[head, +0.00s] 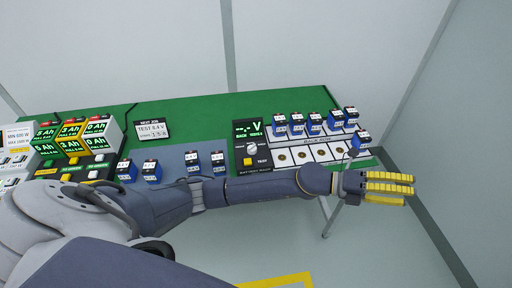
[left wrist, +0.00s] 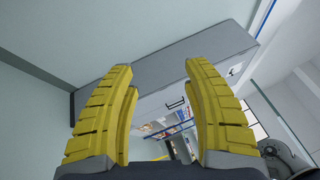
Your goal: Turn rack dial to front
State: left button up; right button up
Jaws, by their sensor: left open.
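The battery rack tester (head: 253,146) stands on the green table, a dark panel with a green display reading "-.- V", a round white dial (head: 252,149) and a yellow TEST button (head: 247,162). The dial is small, and I cannot tell exactly where it points. The rack (head: 308,152) to its right has white bays; several blue batteries (head: 297,123) stand in or behind them. My left arm reaches across the table's front. My left gripper (head: 412,188) is right of the rack, beyond the table's right end, well away from the dial. Its yellow fingers (left wrist: 158,100) are open and empty. My right gripper is out of view.
Several blue batteries (head: 193,158) stand on a grey mat left of the tester. A sign (head: 152,131) reads "TEST 3.4 V". Chargers with Ah displays (head: 72,131) stand at the left. The green tabletop (head: 200,112) is clear at the back.

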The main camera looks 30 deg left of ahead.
pick_arm(q)
notch_tip(320, 180, down, 4)
jog(key=m+g+y, duration=0.2)
jog(key=m+g, duration=0.3)
jog(key=n+g+y, duration=0.3)
jog(key=g+y, duration=0.2)
jog(key=y, duration=1.4)
send_near(251, 146)
jog(key=shift+t, duration=0.3)
jog(key=x, duration=1)
jog(key=shift+s+d+f, duration=0.1)
jog(key=shift+s, duration=0.2)
jog(key=shift+c, duration=0.3)
grip_shut()
